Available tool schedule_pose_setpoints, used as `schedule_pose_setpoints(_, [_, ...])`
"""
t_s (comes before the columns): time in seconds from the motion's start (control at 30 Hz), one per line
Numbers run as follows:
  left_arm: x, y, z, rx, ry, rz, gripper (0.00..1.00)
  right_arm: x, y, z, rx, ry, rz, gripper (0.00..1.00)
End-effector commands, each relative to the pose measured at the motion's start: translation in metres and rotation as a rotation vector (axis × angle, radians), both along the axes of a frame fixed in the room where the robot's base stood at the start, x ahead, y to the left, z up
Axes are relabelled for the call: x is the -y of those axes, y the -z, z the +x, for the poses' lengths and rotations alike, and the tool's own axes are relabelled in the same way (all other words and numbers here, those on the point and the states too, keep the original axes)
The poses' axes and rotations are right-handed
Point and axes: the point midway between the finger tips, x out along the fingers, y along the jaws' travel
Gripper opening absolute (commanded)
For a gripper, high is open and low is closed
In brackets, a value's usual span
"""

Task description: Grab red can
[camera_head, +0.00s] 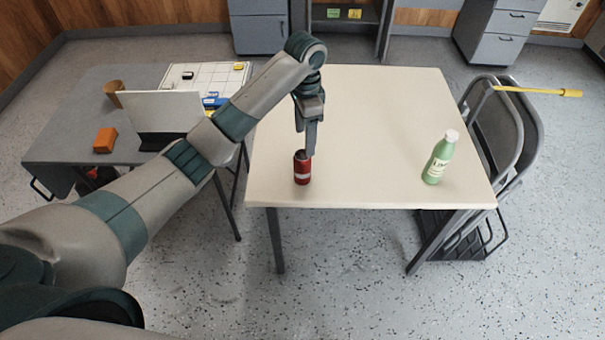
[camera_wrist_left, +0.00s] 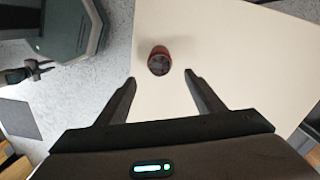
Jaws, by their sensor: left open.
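The red can (camera_head: 302,170) stands upright on the cream table (camera_head: 370,110), near its front left edge. My left gripper (camera_head: 308,150) points down over the table at the can, its fingers overlapping the can's top in the head view. In the left wrist view the red can (camera_wrist_left: 159,61) lies ahead of the two fingertips, roughly between their lines. The left gripper (camera_wrist_left: 160,78) is open with nothing between its fingers.
A green bottle (camera_head: 440,158) stands at the right of the cream table. Folded chairs (camera_head: 510,140) lean at its right side. A grey table (camera_head: 75,100) at left holds a laptop (camera_head: 160,110), an orange block (camera_head: 105,140) and a cup (camera_head: 114,92). The cream table's middle is clear.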

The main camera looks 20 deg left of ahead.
Motion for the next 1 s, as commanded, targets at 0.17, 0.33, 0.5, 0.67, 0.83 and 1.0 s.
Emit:
schedule_pose_setpoints(0.17, [0.001, 0.030, -0.002, -0.006, -0.001, -0.003, 0.62, 0.000, 0.003, 0.010, 0.011, 0.000, 0.000, 0.28])
schedule_pose_setpoints(0.33, [-0.001, 0.058, -0.002, -0.006, -0.001, 0.001, 0.62, 0.000, -0.005, 0.010, 0.012, 0.000, 0.001, 0.28])
schedule_pose_setpoints(0.5, [-0.001, 0.087, -0.002, -0.006, -0.001, 0.002, 0.62, 0.002, -0.012, 0.010, 0.013, -0.001, -0.001, 0.28])
schedule_pose_setpoints(0.67, [-0.001, 0.104, -0.001, -0.003, -0.001, 0.001, 0.62, 0.003, -0.015, 0.009, 0.011, -0.001, -0.003, 0.28])
schedule_pose_setpoints(0.83, [-0.001, 0.110, -0.001, -0.001, -0.001, 0.000, 0.62, 0.004, -0.015, 0.008, 0.010, -0.001, -0.004, 0.28])
schedule_pose_setpoints(1.0, [-0.001, 0.110, -0.001, -0.001, 0.000, 0.000, 0.62, 0.005, -0.014, 0.008, 0.010, -0.002, -0.004, 0.28])
